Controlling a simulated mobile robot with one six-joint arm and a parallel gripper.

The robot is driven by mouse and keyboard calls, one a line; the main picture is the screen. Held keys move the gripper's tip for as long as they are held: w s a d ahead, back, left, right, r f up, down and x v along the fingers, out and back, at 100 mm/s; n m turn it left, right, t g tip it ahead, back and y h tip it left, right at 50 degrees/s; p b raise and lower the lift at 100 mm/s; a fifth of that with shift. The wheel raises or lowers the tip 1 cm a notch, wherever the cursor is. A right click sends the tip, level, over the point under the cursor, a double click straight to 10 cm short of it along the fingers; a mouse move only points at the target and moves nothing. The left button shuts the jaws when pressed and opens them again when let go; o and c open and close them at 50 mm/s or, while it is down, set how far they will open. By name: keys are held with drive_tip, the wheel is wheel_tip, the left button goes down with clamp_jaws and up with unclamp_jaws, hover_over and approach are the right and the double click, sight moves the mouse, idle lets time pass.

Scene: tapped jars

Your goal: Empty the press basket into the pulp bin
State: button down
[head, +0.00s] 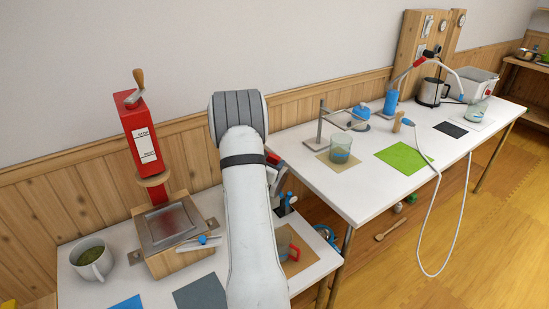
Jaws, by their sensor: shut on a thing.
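The press is a red upright (142,132) with a crank on top, standing behind a wooden base with a steel tray (168,223) at the left. I cannot make out a press basket for certain. A white pot (92,258) with green matter inside stands left of the press; I cannot tell whether it is the pulp bin. My arm rises through the middle and hides most of my gripper (279,190), which shows only in part past the arm's right edge, over the near table. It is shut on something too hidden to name.
A vessel with a red handle (294,252) stands on a brown mat, partly behind my arm. The right table (358,195) holds a glass (341,149), a green mat (404,161) and a kettle (431,92). A white hose loops toward the floor.

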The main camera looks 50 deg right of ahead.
drive_tip(key=shift+w+a+r+n+p, duration=0.15)
drive_tip(key=shift+w+r+n+p, duration=0.4)
drive_tip(key=shift+p, duration=0.65)
drive_tip(key=shift+w+a+r+n+p, duration=0.2)
drive_tip(key=shift+w+n+p, duration=0.4)
drive_tip(key=shift+p, duration=0.6)
drive_tip(key=shift+w+f+g, duration=0.2)
drive_tip(key=shift+f+g, duration=0.05)
drive_tip(key=shift+g, duration=0.15)
drive_tip(key=shift+b, duration=0.55)
drive_tip(key=shift+w+a+r, duration=0.15)
drive_tip(key=shift+w+r, duration=0.1)
drive_tip(key=shift+w+a+r+n+h, duration=0.1)
drive_tip(key=shift+w+a+n+h, duration=0.05)
drive_tip(key=shift+w+n, duration=0.45)
drive_tip(key=shift+w+a+r+n+h, duration=0.1)
drive_tip(key=shift+w+n+h, duration=0.05)
drive_tip(key=shift+w+n, duration=0.4)
